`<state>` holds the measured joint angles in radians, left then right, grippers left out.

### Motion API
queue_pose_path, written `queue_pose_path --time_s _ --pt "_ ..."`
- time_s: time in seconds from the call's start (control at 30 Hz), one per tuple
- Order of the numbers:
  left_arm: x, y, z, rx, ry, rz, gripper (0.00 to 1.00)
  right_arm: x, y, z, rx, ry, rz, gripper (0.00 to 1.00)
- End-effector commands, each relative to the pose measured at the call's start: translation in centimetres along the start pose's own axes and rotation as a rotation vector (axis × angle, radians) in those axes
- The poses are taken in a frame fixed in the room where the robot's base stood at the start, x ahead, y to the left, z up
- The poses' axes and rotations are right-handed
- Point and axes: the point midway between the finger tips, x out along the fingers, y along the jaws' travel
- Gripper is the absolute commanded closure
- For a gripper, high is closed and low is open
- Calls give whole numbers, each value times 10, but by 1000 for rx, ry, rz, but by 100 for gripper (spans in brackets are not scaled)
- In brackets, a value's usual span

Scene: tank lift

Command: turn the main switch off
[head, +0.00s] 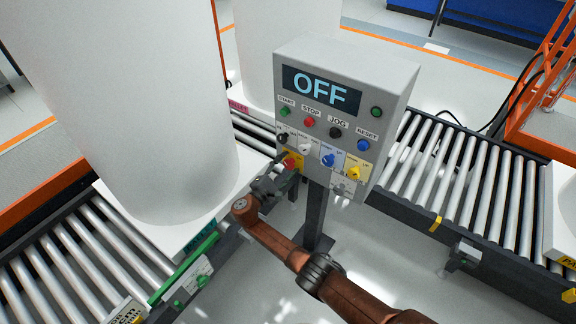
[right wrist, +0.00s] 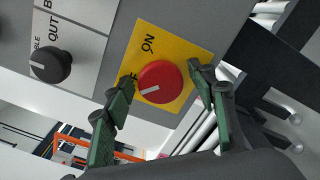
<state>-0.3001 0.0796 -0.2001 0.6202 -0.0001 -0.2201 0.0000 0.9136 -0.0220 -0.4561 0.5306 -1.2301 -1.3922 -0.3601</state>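The red main switch (head: 290,161) sits on a yellow plate at the lower left of the grey control box (head: 345,80). In the right wrist view its round red knob (right wrist: 160,82) has a white mark pointing left, towards a label partly hidden by a finger; ON is printed above. My right gripper (head: 272,182) is at the switch. Its green fingers (right wrist: 162,84) stand apart on either side of the knob, very close to it; firm contact cannot be made out. The box's display (head: 320,90) reads OFF. My left gripper is not in view.
Push buttons and a black knob (right wrist: 50,65), a blue knob (head: 328,160) and a yellow knob (head: 354,173) are close to the switch. A white tank (head: 130,100) stands on the left roller conveyor (head: 80,250). Another conveyor (head: 470,180) runs right of the box.

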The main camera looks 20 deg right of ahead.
Motion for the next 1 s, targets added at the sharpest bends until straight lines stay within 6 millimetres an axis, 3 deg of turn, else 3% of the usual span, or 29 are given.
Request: queue_pose_path --time_s 0.37,0.8,1.0 --pt "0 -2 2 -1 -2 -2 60 -8 -1 -1 1 1 0 47" --pt "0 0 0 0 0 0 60 -93 0 -1 2 3 -2 47" --pt "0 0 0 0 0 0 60 -115 0 -1 0 1 -1 47"
